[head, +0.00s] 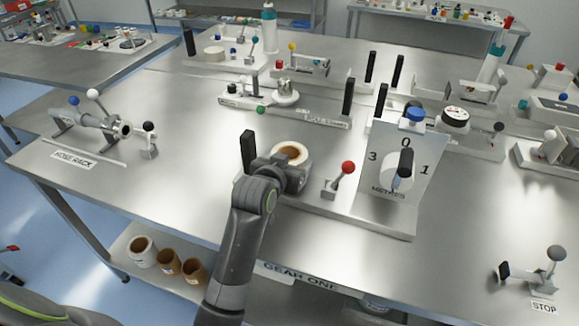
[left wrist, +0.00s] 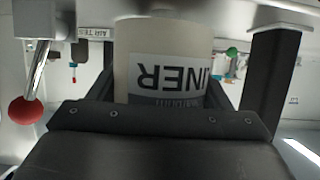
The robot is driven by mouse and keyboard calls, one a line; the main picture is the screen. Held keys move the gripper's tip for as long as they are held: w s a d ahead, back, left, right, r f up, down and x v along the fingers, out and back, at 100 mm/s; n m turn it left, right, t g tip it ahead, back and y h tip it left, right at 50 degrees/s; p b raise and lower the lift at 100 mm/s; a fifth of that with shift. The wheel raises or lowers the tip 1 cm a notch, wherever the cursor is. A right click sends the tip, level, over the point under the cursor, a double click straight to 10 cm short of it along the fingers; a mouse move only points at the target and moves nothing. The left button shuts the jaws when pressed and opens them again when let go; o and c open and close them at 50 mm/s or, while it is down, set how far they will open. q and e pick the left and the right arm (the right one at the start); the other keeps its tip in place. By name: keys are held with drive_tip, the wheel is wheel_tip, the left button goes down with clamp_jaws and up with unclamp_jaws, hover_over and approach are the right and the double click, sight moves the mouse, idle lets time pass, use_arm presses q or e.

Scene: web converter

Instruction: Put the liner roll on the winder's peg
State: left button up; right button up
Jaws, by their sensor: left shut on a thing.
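The liner roll (head: 290,152) is white with a brown core and stands with its open end up in the head view. In the left wrist view the roll (left wrist: 165,60) shows its LINER label upside down between the fingers. My left gripper (head: 291,168) is shut on the roll, over the steel bench, left of the winder's panel (head: 425,165) with its METRES dial. I cannot make out the winder's peg, nor tell whether the roll is touching anything below. My right gripper is not in view.
A red-knobbed lever (head: 346,170) stands just right of my left gripper, and a black post (head: 247,146) just left of it. A hose rack (head: 100,122) is at left. The bench between rack and gripper is largely clear.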

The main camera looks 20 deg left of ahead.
use_arm(q)
drive_tip(key=shift+f, duration=0.45)
drive_tip(key=o, duration=1.2)
drive_tip(key=shift+f, duration=0.15)
